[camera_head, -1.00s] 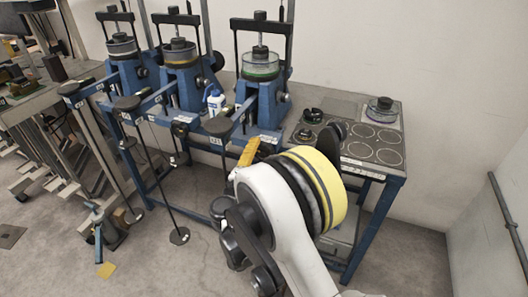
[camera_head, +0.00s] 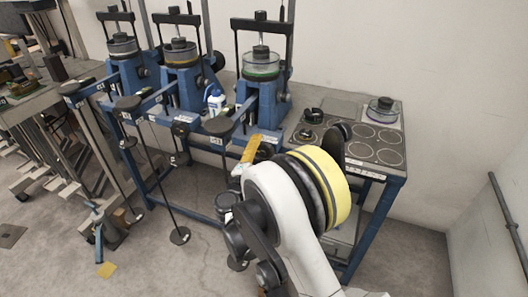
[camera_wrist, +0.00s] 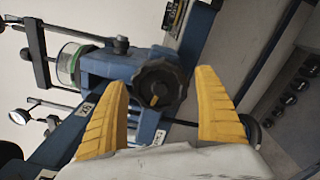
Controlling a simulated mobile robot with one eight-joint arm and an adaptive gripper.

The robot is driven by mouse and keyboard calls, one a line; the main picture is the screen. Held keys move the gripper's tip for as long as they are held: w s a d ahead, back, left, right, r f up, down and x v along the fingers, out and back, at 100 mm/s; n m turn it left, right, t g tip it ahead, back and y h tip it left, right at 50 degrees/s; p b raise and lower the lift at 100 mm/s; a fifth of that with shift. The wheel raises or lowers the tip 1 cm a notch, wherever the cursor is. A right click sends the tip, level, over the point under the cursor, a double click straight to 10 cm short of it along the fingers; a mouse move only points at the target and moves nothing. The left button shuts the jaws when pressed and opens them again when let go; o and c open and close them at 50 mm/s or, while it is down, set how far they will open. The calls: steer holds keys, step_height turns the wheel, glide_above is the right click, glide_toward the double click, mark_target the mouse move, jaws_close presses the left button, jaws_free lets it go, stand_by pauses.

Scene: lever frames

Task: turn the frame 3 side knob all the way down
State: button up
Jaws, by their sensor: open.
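The rightmost blue lever frame (camera_head: 268,103) stands on the bench, with a green-ringed clear cell on it. I take it as frame 3, though its label is not clearly readable. Its side knob (camera_head: 284,97) is on its right side. In the wrist view the knob (camera_wrist: 158,84) is black and lobed, with a yellow mark at its lower left. My gripper (camera_wrist: 163,78) is open, its yellow fingers either side of the knob in the picture. I cannot tell whether either finger touches it. In the head view a yellow finger (camera_head: 251,148) shows below the bench's front edge.
Two similar lever frames (camera_head: 182,80) (camera_head: 126,72) stand to the left. Hanging rods stand in front.

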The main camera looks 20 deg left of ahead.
steer(key=shift+s, duration=0.15)
steer(key=s, duration=0.5)
steer(key=shift+s+a, duration=0.25)
steer(key=shift+s, duration=0.15)
stand_by(0.4)
steer(key=d+r+m+g+h, duration=0.1)
steer(key=d+r+m+g, duration=0.35)
steer(key=d, duration=0.85)
steer(key=d+r+m+g+h, duration=0.25)
steer(key=d+r+m, duration=0.3)
steer(key=d, duration=0.75)
steer(key=s+d+r+m+g+y, duration=0.25)
steer(key=s+d+m, duration=0.35)
steer(key=s+d, duration=0.65)
steer(key=s+d+f+m+g+y, duration=0.1)
steer(key=s+m, duration=0.4)
steer(key=s, duration=0.6)
steer(key=shift+d+f+m+y, duration=0.4)
steer(key=shift+d+y, duration=0.1)
steer(key=shift+d, duration=0.45)
steer(key=shift+s, duration=0.1)
